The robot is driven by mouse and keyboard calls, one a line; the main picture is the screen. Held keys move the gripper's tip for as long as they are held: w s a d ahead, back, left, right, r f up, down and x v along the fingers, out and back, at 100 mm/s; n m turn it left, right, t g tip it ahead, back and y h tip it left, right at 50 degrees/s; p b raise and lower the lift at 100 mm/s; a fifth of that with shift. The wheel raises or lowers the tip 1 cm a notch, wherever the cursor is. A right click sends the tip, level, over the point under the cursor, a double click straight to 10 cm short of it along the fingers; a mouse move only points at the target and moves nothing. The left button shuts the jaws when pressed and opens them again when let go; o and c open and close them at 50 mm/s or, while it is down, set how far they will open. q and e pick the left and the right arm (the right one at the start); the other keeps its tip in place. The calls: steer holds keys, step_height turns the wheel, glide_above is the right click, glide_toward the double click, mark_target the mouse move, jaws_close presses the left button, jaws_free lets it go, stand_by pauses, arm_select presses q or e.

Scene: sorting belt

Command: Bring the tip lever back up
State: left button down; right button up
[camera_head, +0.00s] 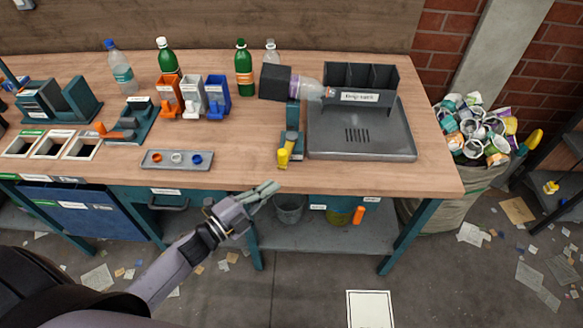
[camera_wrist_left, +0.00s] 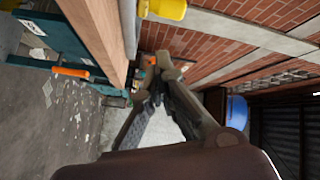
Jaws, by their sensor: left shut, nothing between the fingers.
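The tip lever with its yellow grip (camera_head: 284,155) hangs low at the foot of a teal stand, close to the table's front edge. A yellow part, likely this grip (camera_wrist_left: 165,8), shows at the top of the left wrist view. Above the stand, a dark box holder (camera_head: 274,82) lies tipped sideways with a clear bottle (camera_head: 308,88) pointing right over the dark drip tray (camera_head: 360,146). My left gripper (camera_head: 268,190) is shut and empty in front of the table edge, below and left of the grip, apart from it. Its fingers (camera_wrist_left: 160,70) meet in the left wrist view. My right gripper is not in view.
The wooden table edge (camera_head: 350,190) lies just beyond my left gripper. A grey tray with coloured buttons (camera_head: 177,159) is left of the lever. Several bottles and coloured bins (camera_head: 217,96) stand behind. Below is a shelf with a bucket (camera_head: 289,209) and an orange handle (camera_head: 358,214).

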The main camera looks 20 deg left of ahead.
arm_select(q)
steer(key=w+d+m+y+p, duration=0.1)
steer(key=w+d+m+p, duration=0.25)
steer(key=w+d, duration=0.4)
steer(key=a, duration=0.4)
steer(key=shift+w+a, duration=0.35)
steer(key=shift+w, duration=0.05)
steer(key=shift+m, duration=0.25)
steer(key=shift+a, duration=0.15)
